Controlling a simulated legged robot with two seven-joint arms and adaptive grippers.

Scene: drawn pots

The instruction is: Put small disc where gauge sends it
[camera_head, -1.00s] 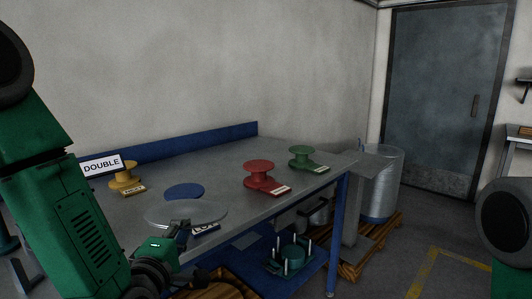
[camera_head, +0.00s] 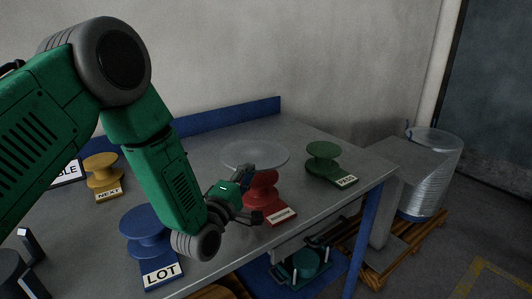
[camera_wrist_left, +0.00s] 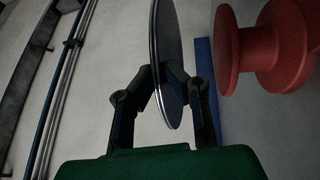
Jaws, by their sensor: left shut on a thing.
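A thin grey disc (camera_head: 262,153) is shut in my left gripper (camera_head: 246,176). The head view shows it roughly flat, above the table beside the red stand (camera_head: 262,186), whose top it partly hides. In the left wrist view the disc (camera_wrist_left: 165,62) is edge-on between the two fingers (camera_wrist_left: 162,88), with the red stand (camera_wrist_left: 268,48) to its right, apart from it. A blue stand (camera_head: 146,222) labelled LOT, a yellow stand (camera_head: 101,168) labelled NEXT and a green stand (camera_head: 322,153) look empty. My right gripper is out of view.
A sign (camera_head: 66,175) at the left is partly hidden by my arm; only BLE shows. A blue ledge (camera_head: 200,123) runs along the table's back. A clear-wrapped drum (camera_head: 430,178) stands on a pallet beyond the table's right end. A dark cylinder (camera_head: 12,272) is at the lower left.

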